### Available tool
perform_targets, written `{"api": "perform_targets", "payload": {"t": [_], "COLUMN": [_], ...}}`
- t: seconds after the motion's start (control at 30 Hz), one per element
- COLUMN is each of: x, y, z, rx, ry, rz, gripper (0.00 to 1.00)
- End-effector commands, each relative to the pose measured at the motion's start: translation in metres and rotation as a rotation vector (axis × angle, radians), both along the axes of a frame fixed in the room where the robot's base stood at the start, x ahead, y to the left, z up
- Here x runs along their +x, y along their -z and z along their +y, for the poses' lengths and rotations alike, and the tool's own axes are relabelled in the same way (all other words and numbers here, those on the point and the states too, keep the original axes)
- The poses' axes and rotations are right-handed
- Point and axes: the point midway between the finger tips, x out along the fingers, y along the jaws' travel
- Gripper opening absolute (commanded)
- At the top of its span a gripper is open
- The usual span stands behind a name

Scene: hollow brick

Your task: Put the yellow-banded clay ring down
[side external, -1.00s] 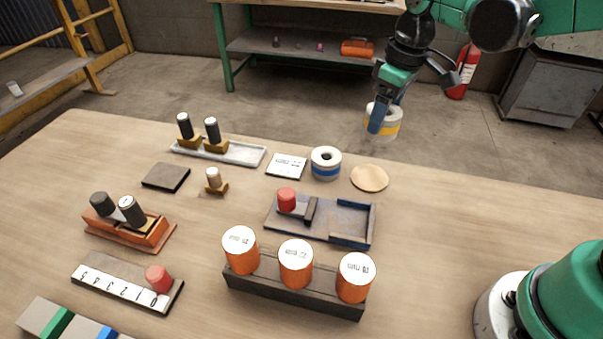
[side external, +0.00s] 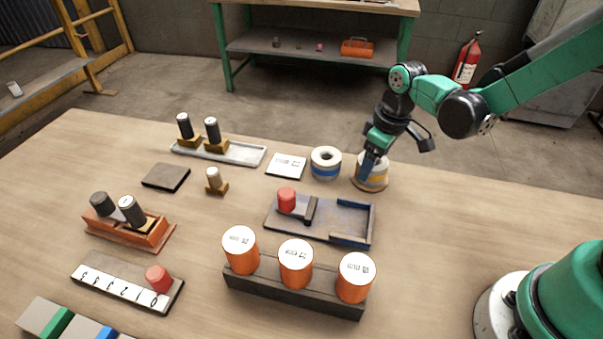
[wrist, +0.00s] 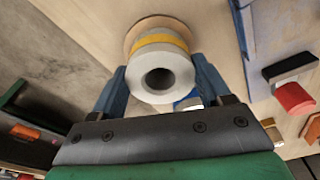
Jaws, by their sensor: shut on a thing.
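The yellow-banded clay ring (side external: 372,174) is pale with a yellow band. It is at the round wooden disc (side external: 356,186) on the table, upright; I cannot tell if it fully touches the disc. My gripper (side external: 369,166) is shut on the ring from above. In the wrist view the ring (wrist: 160,68) sits between the two blue fingers (wrist: 160,85), its hole facing the camera, with the disc's edge (wrist: 140,27) behind it. The fingers hide part of the ring's sides.
A blue-banded ring (side external: 325,163) stands just left of the held ring. A white card (side external: 286,166) lies further left. A blue-grey tray (side external: 340,218) with a red cylinder (side external: 286,199) is in front, and a dark block with orange cylinders (side external: 295,264) is nearer. The table to the right is clear.

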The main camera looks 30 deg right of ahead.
Motion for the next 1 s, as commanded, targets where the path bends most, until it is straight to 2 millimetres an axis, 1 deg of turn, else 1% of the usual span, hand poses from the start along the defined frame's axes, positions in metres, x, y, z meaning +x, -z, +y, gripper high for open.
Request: {"api": "perform_targets", "payload": {"t": [0.13, 0.17, 0.2, 0.27, 0.53, 0.67, 0.77, 1.0], "x": [0.000, 0.000, 0.000, 0.000, 0.000, -0.001, -0.002, -0.008], "y": [0.003, 0.003, 0.003, 0.003, 0.001, -0.007, -0.021, -0.067], "z": [0.000, 0.000, 0.000, 0.000, 0.000, 0.000, -0.001, -0.003], "rx": [0.000, 0.000, 0.000, 0.000, 0.000, 0.000, 0.000, 0.000], "ry": [0.000, 0.000, 0.000, 0.000, 0.000, 0.000, 0.001, 0.001], "rz": [0.000, 0.000, 0.000, 0.000, 0.000, 0.000, 0.000, 0.000], "gripper": [0.12, 0.73, 0.85, 1.00, 1.00, 1.00, 1.00, 1.00]}}
